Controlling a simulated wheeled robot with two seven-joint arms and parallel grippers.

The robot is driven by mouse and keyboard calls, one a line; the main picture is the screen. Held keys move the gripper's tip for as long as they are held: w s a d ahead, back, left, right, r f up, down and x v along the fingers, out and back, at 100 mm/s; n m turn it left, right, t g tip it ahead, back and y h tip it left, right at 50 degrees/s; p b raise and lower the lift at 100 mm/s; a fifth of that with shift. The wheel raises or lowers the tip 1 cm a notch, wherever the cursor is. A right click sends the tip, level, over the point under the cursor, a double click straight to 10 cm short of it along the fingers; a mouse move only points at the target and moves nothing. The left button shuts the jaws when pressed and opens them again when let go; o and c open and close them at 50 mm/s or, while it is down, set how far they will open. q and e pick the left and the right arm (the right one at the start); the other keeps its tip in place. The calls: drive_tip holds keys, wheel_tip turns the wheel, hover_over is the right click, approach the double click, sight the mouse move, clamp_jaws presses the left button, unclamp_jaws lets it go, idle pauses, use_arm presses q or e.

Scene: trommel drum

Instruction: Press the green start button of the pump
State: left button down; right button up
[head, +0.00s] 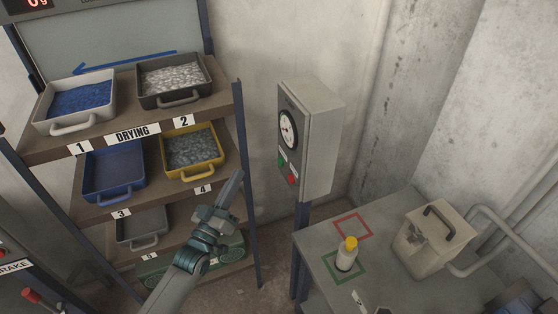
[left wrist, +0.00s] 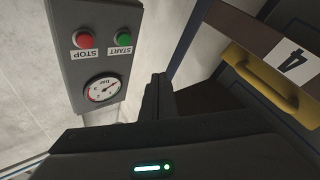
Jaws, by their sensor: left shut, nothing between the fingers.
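The pump's grey control box (head: 318,135) stands on a post in the middle of the head view, with a round gauge (head: 288,129) and a red stop button (head: 292,179) on its front. In the left wrist view the green start button (left wrist: 125,39) shows upside down, beside the red stop button (left wrist: 84,40) and above the gauge (left wrist: 103,88). My left gripper (head: 234,185) is shut and empty, in front of the shelf and to the left of the box, apart from it. In the wrist view its fingers (left wrist: 158,92) point beside the box. My right gripper is out of view.
A drying shelf (head: 62,150) with several trays stands left, close behind my left gripper. A yellow tray's handle (left wrist: 265,85) shows near it. A grey table (head: 325,265) at right holds a yellow-capped bottle (head: 347,256) and a beige case (head: 425,245).

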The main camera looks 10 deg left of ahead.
use_arm(q)
drive_tip(key=shift+w+d, duration=0.1)
drive_tip(key=shift+d, duration=0.05)
drive_tip(key=w+d+b, duration=0.1)
drive_tip(key=w+d, duration=0.3)
drive_tip(key=d, duration=0.3)
drive_tip(key=shift+w, duration=0.4)
drive_tip(key=shift+w+d+b, duration=0.3)
drive_tip(key=shift+w+d, duration=0.15)
drive_tip(key=shift+d, duration=0.25)
idle(3.1)
idle(0.4)
drive_tip(key=shift+s+a, duration=0.5)
drive_tip(key=shift+a, duration=0.2)
drive_tip(key=shift+s+a+p, duration=0.4)
drive_tip(key=shift+s+a, duration=0.3)
drive_tip(key=shift+a, duration=0.35)
drive_tip(key=shift+s+a+p, duration=0.35)
drive_tip(key=shift+s+a, duration=0.35)
drive_tip(key=shift+a, duration=0.35)
